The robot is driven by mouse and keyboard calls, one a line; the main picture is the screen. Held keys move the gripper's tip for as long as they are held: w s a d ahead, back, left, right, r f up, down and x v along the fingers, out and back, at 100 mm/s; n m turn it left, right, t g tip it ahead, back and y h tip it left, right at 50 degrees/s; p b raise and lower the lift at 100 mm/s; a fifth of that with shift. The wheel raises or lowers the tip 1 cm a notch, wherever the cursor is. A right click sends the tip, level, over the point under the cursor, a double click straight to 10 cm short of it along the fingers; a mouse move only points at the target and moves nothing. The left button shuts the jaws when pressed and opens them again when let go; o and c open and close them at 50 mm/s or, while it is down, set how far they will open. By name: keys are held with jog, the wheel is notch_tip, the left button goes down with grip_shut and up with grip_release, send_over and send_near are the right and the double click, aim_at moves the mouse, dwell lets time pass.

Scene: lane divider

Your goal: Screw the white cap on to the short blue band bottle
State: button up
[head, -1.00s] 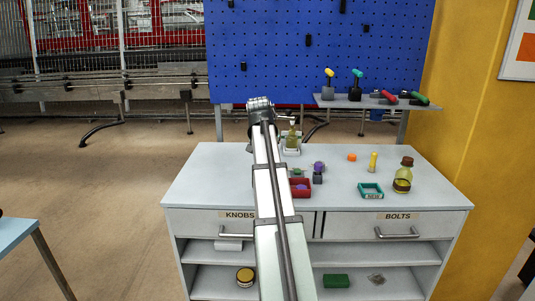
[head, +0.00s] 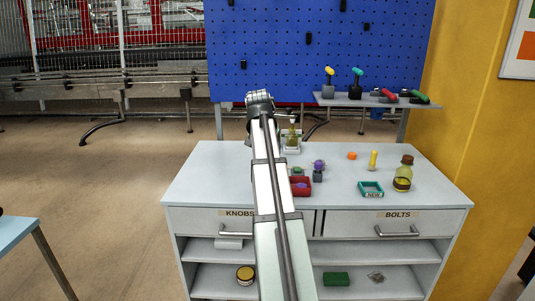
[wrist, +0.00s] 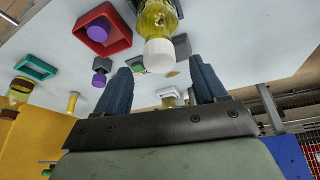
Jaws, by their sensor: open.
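In the wrist view, a bottle of yellow liquid (wrist: 157,16) has a white cap (wrist: 158,55) at its neck end; I cannot tell whether the cap is threaded on. My gripper (wrist: 160,66) is open, with its dark blue fingers on either side of the cap in the picture; no contact shows. I cannot tell the depth between them. A blue band is not discernible. In the head view, my arm hides this bottle and my fingers. A second small bottle (head: 291,135) stands at the back on a white base, and shows between my fingers in the wrist view (wrist: 168,97).
A red tray (head: 308,187) with a purple knob, a purple-topped part (head: 318,168), a green tray (head: 371,194), an orange piece (head: 352,156), a yellow cylinder (head: 373,159) and a brown-capped bottle (head: 403,172) stand on the bench. A tool shelf (head: 365,101) is behind. The front right is clear.

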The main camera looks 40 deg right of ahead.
jog(key=v, duration=1.1)
jog(key=shift+a+r, duration=0.15)
jog(key=shift+r, duration=0.1)
jog(key=shift+s, duration=0.1)
dwell(0.6)
jog(key=o, duration=0.5)
jog(key=shift+o, duration=0.2)
